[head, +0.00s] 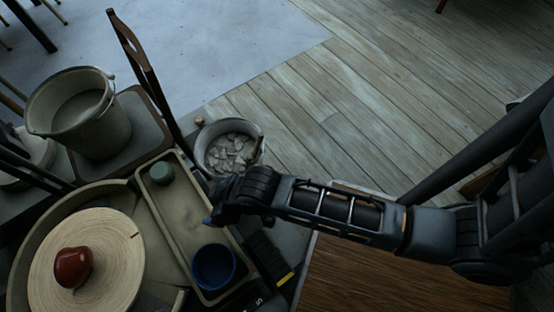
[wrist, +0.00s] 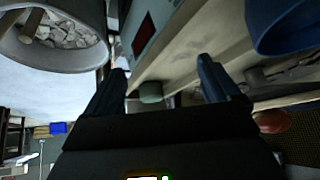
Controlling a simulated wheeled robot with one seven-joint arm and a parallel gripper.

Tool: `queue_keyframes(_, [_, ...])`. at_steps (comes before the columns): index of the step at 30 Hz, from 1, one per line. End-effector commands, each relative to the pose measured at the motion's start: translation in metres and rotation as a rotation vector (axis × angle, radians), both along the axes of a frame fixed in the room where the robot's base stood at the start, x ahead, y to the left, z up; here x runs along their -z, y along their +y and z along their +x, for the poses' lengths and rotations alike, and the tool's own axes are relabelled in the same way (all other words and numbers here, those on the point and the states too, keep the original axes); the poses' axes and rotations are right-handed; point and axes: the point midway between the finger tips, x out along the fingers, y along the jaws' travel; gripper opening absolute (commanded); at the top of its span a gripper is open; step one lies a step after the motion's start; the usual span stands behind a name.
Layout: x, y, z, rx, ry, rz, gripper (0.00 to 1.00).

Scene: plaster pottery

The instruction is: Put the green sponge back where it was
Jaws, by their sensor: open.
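A small round green thing, which looks like the green sponge (head: 160,173), sits at the far end of a long beige tray (head: 196,238). It also shows in the wrist view, as a dull green round block (wrist: 151,92) seen between my fingers and some way beyond them. My gripper (head: 211,212) is over the tray's right edge, between the green sponge and a blue cup (head: 213,266), apart from the sponge. In the wrist view my gripper (wrist: 162,66) has its two dark fingers spread, with nothing held between them.
A round wheel (head: 110,240) with a red lump (head: 73,267) is left of the tray. A metal bucket (head: 88,125) stands behind. A pail of pale shards (head: 213,129) is beyond the tray's far right. A dark brush-like block (head: 268,258) lies right of the blue cup.

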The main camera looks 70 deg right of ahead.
Motion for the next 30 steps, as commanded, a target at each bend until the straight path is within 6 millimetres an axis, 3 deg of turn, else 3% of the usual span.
queue_keyframes(1, [-0.004, 0.0, -0.018, 0.008, -0.029, 0.003, 0.89])
queue_keyframes(8, [-0.041, -0.007, -0.079, 0.042, -0.192, 0.007, 0.89])
queue_keyframes(14, [-0.09, -0.015, -0.127, 0.066, -0.334, 0.004, 0.89])
queue_keyframes(18, [-0.134, -0.021, -0.157, 0.076, -0.436, -0.001, 0.89])
queue_keyframes(24, [-0.202, -0.029, -0.192, 0.08, -0.576, -0.008, 0.89])
queue_keyframes(30, [-0.252, -0.033, -0.21, 0.077, -0.672, -0.012, 0.89])
